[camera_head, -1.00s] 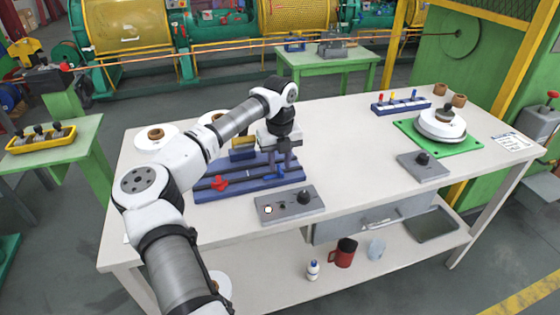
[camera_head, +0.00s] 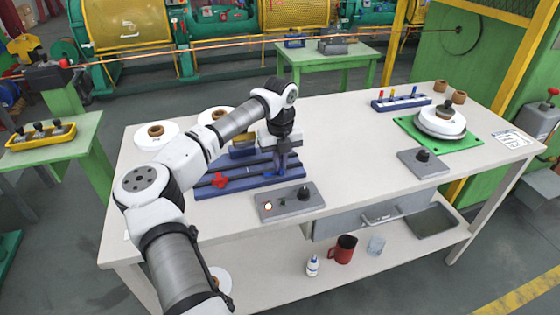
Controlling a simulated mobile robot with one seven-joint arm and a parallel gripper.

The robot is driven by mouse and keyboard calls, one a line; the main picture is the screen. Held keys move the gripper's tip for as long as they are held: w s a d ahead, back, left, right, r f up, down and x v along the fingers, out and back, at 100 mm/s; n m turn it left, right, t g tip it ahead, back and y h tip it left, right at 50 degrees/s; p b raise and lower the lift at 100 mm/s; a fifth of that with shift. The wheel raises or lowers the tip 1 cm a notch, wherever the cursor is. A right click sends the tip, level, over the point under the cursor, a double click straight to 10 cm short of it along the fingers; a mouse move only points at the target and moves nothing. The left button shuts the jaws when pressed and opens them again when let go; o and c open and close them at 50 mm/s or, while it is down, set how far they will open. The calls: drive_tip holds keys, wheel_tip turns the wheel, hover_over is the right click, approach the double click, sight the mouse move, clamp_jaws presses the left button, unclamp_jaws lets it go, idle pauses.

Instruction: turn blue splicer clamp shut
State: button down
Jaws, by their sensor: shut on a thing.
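The splicer is a dark blue slotted bed (camera_head: 235,187) on the white workbench, with a red clamp handle (camera_head: 219,180) at its left. The blue clamp handle (camera_head: 270,172) is at its right, mostly hidden by my gripper. My gripper (camera_head: 281,173) points down over the right part of the bed, its fingers shut on the blue clamp handle. How far the clamp is turned cannot be told.
A grey control plate (camera_head: 290,202) with a black knob and small lights lies just in front of the splicer. White spools (camera_head: 157,136) stand behind left. A green plate (camera_head: 462,145) with a white spool stands right; the bench middle is clear.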

drive_tip(key=m+b, duration=0.2)
drive_tip(key=m, duration=0.3)
drive_tip(key=shift+d, duration=0.1)
drive_tip(key=m+b, duration=0.1)
drive_tip(key=m, duration=0.5)
drive_tip(key=shift+d, duration=0.1)
drive_tip(key=m, duration=0.6)
drive_tip(key=shift+s+d+m, duration=0.1)
drive_tip(key=shift+m, duration=0.2)
idle(0.4)
drive_tip(key=c, duration=1.6)
unclamp_jaws()
drive_tip(key=shift+o, duration=0.2)
drive_tip(key=shift+r, duration=0.1)
